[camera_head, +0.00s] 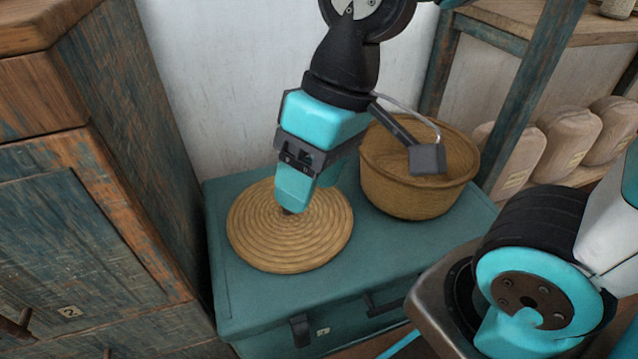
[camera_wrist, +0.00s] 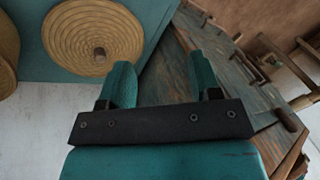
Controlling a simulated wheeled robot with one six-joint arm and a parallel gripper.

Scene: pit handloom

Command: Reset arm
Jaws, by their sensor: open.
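My gripper (camera_head: 297,198) is open and empty, in front of a round coiled wicker lid (camera_head: 268,245) in the head view. The lid lies flat on a teal chest (camera_head: 275,302). In the wrist view my two fingers (camera_wrist: 163,78) stand apart with nothing between them. The lid (camera_wrist: 80,30) shows there at the upper left, its small brown knob (camera_wrist: 99,54) outside the jaws. In the head view my gripper covers part of the lid and most of the knob. I cannot tell the exact height of my fingers above it.
An open wicker basket (camera_head: 415,195) stands on the chest right of the lid, partly behind my wrist camera. A worn wooden cabinet (camera_head: 75,225) labelled 2 stands close on the left. A shelf at the right holds several pale bundles (camera_head: 567,138). A white wall (camera_head: 225,90) is behind.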

